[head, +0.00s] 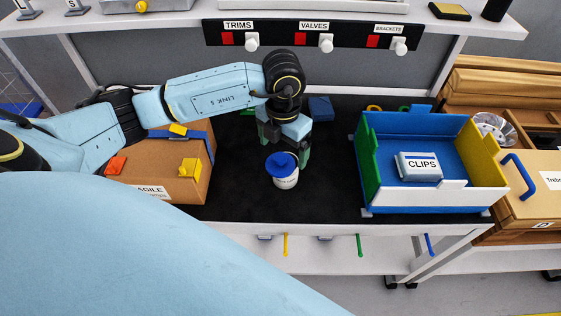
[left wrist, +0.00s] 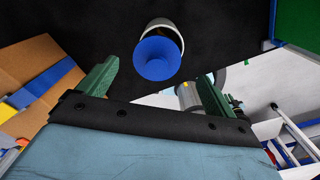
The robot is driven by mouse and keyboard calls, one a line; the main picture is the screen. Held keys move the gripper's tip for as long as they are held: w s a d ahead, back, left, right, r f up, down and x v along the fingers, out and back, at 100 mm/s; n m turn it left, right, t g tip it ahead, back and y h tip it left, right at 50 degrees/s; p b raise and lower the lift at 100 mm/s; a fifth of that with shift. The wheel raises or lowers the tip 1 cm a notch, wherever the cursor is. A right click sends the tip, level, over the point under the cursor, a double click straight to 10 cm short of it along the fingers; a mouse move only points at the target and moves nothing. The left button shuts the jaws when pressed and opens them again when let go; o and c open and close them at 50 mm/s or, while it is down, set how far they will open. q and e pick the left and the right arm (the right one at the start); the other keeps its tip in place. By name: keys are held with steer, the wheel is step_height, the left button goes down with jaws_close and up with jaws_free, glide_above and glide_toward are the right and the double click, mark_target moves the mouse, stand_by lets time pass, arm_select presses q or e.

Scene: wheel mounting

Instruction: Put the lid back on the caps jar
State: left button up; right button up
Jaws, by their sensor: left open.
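The caps jar (head: 285,182) is a small white jar with a label, standing on the black mat. A blue lid (head: 280,162) with a knob is at its top; I cannot tell whether it is fully seated. In the left wrist view the lid (left wrist: 158,58) looks offset from the white jar (left wrist: 166,24), and part of the jar is hidden behind it. My left gripper (head: 284,146) is open and empty, just behind the jar in the head view. Its green fingers (left wrist: 157,72) are apart, with the lid ahead between them. My right gripper is not in view.
A cardboard box (head: 155,165) with blue strap stands left of the jar. A blue, green and yellow bin (head: 432,195) holding a CLIPS box (head: 419,167) stands right. A labelled rail (head: 310,38) runs behind. The mat between box and bin is mostly clear.

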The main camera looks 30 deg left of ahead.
mark_target(281, 156)
arm_select(q)
steer(key=shift+s+a+f, duration=0.1)
steer(key=shift+a+f, duration=0.1)
steer(key=shift+f, duration=1.75)
steer(key=shift+c, duration=0.3)
steer(key=c, duration=1)
